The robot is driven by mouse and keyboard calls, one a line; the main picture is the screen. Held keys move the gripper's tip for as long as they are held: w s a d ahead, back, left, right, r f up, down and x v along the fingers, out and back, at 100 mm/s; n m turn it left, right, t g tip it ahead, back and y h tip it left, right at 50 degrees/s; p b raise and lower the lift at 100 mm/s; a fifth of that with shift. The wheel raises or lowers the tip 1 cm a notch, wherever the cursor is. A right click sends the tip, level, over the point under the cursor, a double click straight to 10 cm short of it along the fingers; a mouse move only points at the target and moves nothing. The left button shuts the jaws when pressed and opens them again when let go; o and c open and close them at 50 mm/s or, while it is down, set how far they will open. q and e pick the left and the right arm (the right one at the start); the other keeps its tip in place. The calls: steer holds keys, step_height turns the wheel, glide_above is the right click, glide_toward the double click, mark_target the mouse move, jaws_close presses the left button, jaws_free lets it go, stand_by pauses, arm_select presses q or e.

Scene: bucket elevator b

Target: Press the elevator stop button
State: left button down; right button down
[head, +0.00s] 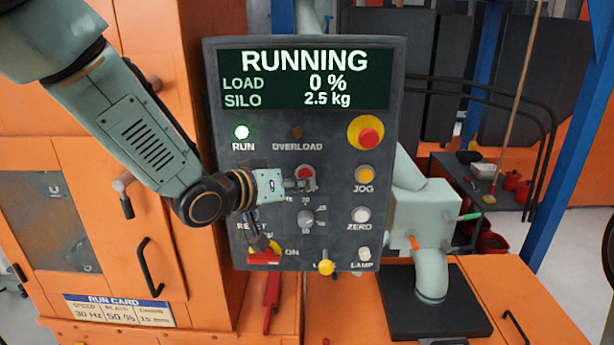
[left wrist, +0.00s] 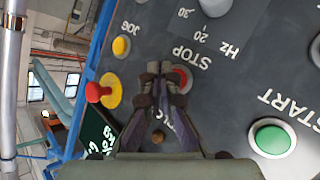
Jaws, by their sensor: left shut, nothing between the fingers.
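The grey control panel (head: 340,240) stands in the middle of the head view, with its display (head: 305,80) reading RUNNING, LOAD 0 % and SILO 2.5 kg. The red stop button (head: 304,172) is near the panel's middle. In the left wrist view the red button (left wrist: 184,77) lies by the STOP lettering, partly covered by my fingers. My left gripper (head: 308,185) is shut and empty, with its tips in front of the button's lower part. In the left wrist view the tips (left wrist: 160,68) overlap the button's left side. I cannot tell whether they touch it. My right gripper is not in view.
Close by are a green START button (left wrist: 271,138), the yellow JOG button (head: 365,174), a knob (head: 306,218) and a red mushroom button on yellow (head: 366,133). Orange cabinets (head: 90,150) stand behind my left arm.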

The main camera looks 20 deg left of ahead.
arm_select(q)
steer(key=shift+w+a+p, duration=0.2)
steer(key=shift+a+p, duration=0.15)
steer(key=shift+a, duration=0.1)
steer(key=shift+w+d, duration=0.15)
steer(key=shift+d, duration=0.05)
steer(key=shift+a, duration=0.25)
steer(key=shift+w+d, duration=0.15)
steer(key=shift+w, duration=0.15)
stand_by(0.5)
stand_by(0.4)
steer(key=shift+s+d, duration=0.2)
steer(key=shift+s, duration=0.55)
